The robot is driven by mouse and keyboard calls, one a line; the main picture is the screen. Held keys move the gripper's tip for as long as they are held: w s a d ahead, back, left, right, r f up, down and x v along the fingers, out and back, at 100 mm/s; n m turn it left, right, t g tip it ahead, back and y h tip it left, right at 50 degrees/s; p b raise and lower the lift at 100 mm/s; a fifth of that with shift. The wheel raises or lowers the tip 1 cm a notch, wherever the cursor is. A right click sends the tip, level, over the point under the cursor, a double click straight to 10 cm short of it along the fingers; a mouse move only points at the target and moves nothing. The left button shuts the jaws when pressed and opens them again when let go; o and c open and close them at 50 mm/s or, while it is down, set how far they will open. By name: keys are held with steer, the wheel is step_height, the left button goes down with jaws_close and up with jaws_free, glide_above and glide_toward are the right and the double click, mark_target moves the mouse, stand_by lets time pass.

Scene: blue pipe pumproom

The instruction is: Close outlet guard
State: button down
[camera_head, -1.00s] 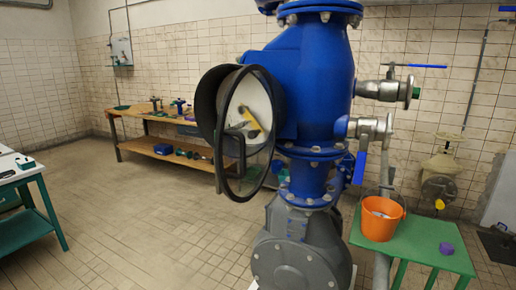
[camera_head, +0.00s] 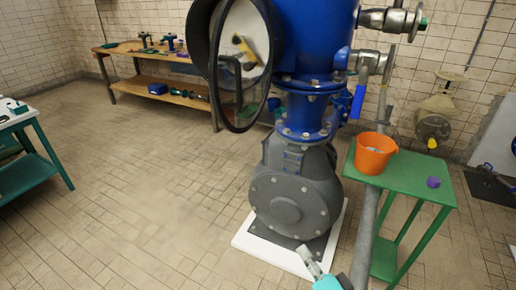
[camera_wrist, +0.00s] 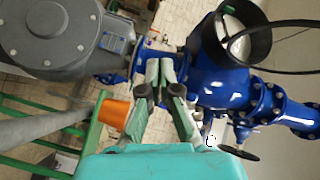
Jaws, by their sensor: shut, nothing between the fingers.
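The outlet guard, a black round rim (camera_head: 240,129), is at the upper middle of the head view, on the left side of the blue pump body (camera_head: 310,50). It stands at an angle, swung out from the black round housing (camera_head: 199,32), and a light face with a yellow part shows through it. In the wrist view the guard's rim (camera_wrist: 262,26) sticks out to the right of the housing (camera_wrist: 222,45). My gripper (camera_head: 308,258) is low in front of the pump base, well below and apart from the guard. In the wrist view my gripper (camera_wrist: 160,72) has its fingers together and empty.
A grey pump casing (camera_head: 288,205) stands on a white plinth (camera_head: 262,258). A green table (camera_head: 425,180) with an orange bucket (camera_head: 374,156) and a purple piece (camera_head: 433,182) is at right. A wooden bench (camera_head: 150,92) is behind left. The floor (camera_head: 140,200) at left is clear.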

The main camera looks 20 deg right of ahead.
steer(key=w+d+r+m+t+y, duration=0.1)
steer(key=w+d+r+y, duration=0.15)
steer(key=w+r, duration=0.6)
step_height(320, 180, up, 29)
steer(key=s+n+g+y, duration=0.3)
steer(key=n+g+y, duration=0.1)
steer(key=y, duration=0.4)
steer(key=s+a+x, duration=0.1)
steer(key=x, duration=1.2)
steer(key=shift+s+a, duration=0.15)
steer(key=shift+a, duration=0.1)
steer(key=shift+a+f, duration=0.1)
steer(key=shift+f, duration=0.05)
